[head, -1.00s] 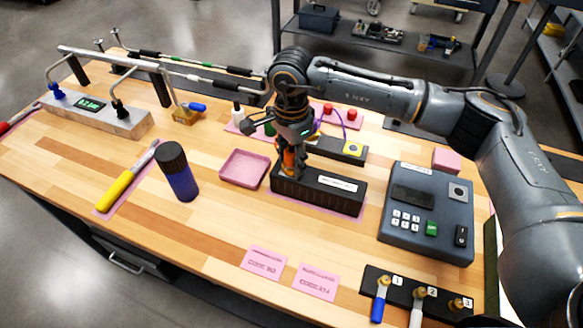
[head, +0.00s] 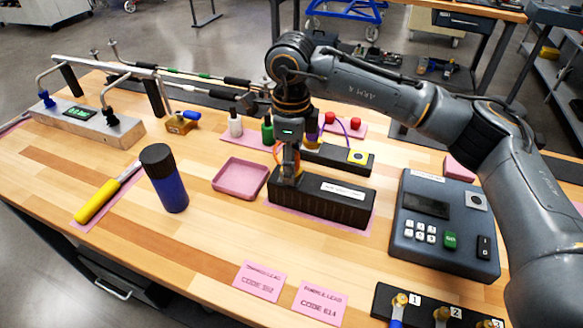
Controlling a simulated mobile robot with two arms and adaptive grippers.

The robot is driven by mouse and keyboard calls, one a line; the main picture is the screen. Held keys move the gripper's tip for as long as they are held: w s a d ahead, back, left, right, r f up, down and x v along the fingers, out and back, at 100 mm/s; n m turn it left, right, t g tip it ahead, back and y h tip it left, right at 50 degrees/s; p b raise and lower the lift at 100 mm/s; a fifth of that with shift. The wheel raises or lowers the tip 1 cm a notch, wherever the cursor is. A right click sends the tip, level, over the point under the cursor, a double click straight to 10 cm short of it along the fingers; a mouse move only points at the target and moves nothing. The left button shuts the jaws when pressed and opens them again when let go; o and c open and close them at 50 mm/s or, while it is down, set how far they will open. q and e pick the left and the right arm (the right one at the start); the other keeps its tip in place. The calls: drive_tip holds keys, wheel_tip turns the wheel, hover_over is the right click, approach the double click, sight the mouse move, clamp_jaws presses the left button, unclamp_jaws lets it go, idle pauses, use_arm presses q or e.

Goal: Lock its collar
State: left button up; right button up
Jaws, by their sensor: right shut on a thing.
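A long black block (head: 335,204) with a white label lies on a pink mat. My right gripper (head: 290,174) points down at the block's left end, shut on a small part there. Orange shows beside the fingers. The fingers hide most of that part, so I cannot make out a collar or its lock position. My left gripper is not in view.
A pink tray (head: 240,179) and a blue cylinder with a black cap (head: 165,178) stand left of the block. A grey keypad box (head: 445,222) is to the right. A black box with a yellow button (head: 340,157) lies behind.

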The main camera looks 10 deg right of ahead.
drive_tip(key=shift+m, duration=0.5)
drive_tip(key=o, duration=1.2)
drive_tip(key=shift+r, duration=0.1)
wheel_tip(320, 180, up, 12)
drive_tip(key=shift+s, duration=0.1)
